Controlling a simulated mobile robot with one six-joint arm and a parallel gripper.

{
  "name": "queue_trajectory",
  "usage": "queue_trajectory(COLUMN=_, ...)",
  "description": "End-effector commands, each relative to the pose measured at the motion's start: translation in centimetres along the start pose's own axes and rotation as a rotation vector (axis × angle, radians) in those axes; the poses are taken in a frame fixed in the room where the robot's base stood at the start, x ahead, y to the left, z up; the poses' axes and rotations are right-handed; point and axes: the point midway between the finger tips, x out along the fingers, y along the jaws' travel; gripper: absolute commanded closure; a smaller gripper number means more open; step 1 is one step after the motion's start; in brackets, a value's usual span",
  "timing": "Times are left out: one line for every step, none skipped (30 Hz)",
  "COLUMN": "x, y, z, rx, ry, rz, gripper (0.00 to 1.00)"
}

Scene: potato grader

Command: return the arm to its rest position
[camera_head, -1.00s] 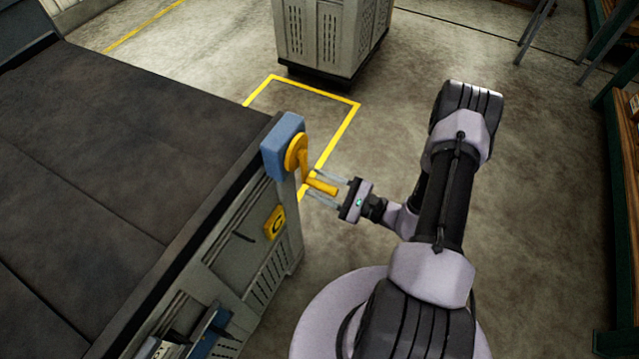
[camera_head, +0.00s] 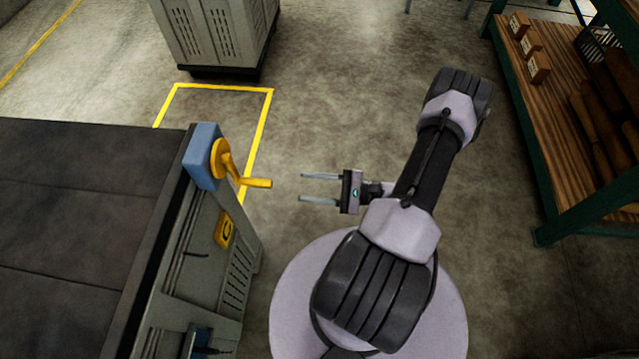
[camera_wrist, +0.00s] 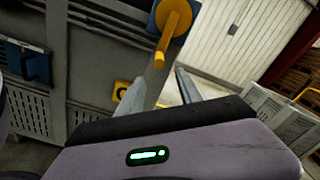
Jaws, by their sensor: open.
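My gripper (camera_head: 303,187) is open and empty in the head view. Its two fingers point left, toward the yellow crank handle (camera_head: 257,183), with a clear gap between the fingertips and the handle. The crank sits on a blue housing (camera_head: 203,158) at the corner of the grey machine. My arm is bent above my round base. In the wrist view the yellow crank (camera_wrist: 174,22) is beyond the two open fingers, with nothing between them.
The grey machine with its dark belt (camera_head: 85,215) fills the left. A grey crate (camera_head: 215,30) stands at the back. A wooden shelf (camera_head: 560,150) with small boxes stands at the right. The floor between the machine and the shelf is clear around my arm.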

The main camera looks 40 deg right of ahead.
Motion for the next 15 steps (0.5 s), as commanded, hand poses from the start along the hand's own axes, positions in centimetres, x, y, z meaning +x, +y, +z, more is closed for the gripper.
queue_trajectory(x=-0.9, y=-0.1, z=0.0, rx=-0.001, ry=0.002, rz=-0.003, gripper=0.57)
queue_trajectory(x=-1.3, y=-0.1, z=0.0, rx=-0.001, ry=0.002, rz=-0.002, gripper=0.57)
queue_trajectory(x=-1.7, y=-0.1, z=0.0, rx=-0.001, ry=0.001, rz=-0.001, gripper=0.57)
queue_trajectory(x=-1.9, y=0.0, z=0.0, rx=-0.001, ry=0.001, rz=-0.001, gripper=0.57)
queue_trajectory(x=-2.1, y=0.0, z=0.0, rx=0.000, ry=0.001, rz=-0.001, gripper=0.57)
queue_trajectory(x=-2.2, y=0.0, z=0.0, rx=0.000, ry=0.000, rz=0.000, gripper=0.57)
queue_trajectory(x=-2.3, y=0.0, z=-0.1, rx=0.000, ry=0.000, rz=0.000, gripper=0.57)
queue_trajectory(x=-2.3, y=0.0, z=-0.1, rx=0.000, ry=0.000, rz=0.001, gripper=0.57)
queue_trajectory(x=-2.3, y=0.0, z=-0.1, rx=0.000, ry=0.000, rz=0.001, gripper=0.57)
queue_trajectory(x=-2.3, y=0.0, z=-0.1, rx=0.000, ry=0.000, rz=0.001, gripper=0.57)
queue_trajectory(x=-2.3, y=0.0, z=-0.1, rx=0.000, ry=0.000, rz=0.001, gripper=0.57)
queue_trajectory(x=-2.3, y=0.0, z=-0.1, rx=0.000, ry=0.000, rz=0.001, gripper=0.57)
queue_trajectory(x=-2.3, y=0.0, z=-0.1, rx=0.000, ry=0.000, rz=0.001, gripper=0.57)
queue_trajectory(x=-2.3, y=0.0, z=-0.1, rx=0.000, ry=0.000, rz=0.001, gripper=0.57)
queue_trajectory(x=-2.3, y=0.0, z=-0.1, rx=0.000, ry=0.000, rz=0.001, gripper=0.57)
